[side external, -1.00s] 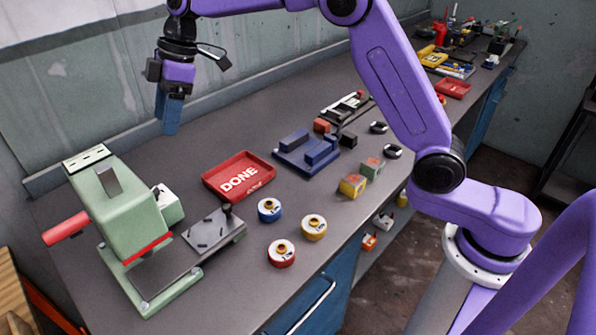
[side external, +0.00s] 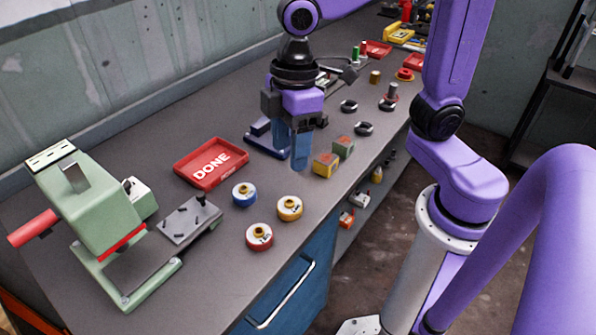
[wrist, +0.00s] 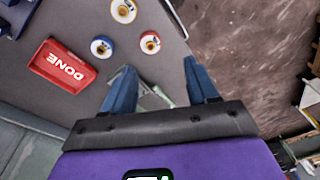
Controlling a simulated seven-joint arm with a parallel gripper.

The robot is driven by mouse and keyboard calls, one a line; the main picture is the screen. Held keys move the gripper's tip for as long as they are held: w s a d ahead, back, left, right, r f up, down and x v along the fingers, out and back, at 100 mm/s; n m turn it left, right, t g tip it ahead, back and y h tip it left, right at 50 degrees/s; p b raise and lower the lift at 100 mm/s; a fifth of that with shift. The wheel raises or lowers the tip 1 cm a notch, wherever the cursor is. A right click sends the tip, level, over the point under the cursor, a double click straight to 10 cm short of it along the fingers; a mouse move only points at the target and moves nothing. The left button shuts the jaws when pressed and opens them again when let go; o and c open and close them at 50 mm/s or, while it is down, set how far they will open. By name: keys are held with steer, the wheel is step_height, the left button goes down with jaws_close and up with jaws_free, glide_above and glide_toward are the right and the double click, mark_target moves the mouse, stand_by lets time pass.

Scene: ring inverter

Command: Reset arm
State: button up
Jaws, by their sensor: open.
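My gripper (side external: 301,155) points down above the bench, near the blue fixture and the two small blocks, in the side external view. Its blue fingers are apart with nothing between them in the wrist view (wrist: 162,82). Much of the blue fixture (side external: 264,148) is hidden behind my gripper. Three rings with white faces stand on the bench to the left of my gripper: blue (side external: 244,194), yellow (side external: 290,208) and red (side external: 259,236). They also show in the wrist view as blue (wrist: 123,11), yellow (wrist: 102,47) and red (wrist: 150,43).
A green press (side external: 100,215) with a red handle stands at the left, next to a grey pegged plate (side external: 187,222). A red DONE tray (side external: 211,163) lies behind the rings. Black rings (side external: 363,129) lie beyond.

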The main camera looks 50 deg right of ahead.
steer(key=s+d+f+h, duration=0.1)
steer(key=s+d+f, duration=0.3)
steer(key=s+d, duration=0.6)
steer(key=shift+s+d, duration=0.15)
steer(key=shift+s, duration=0.75)
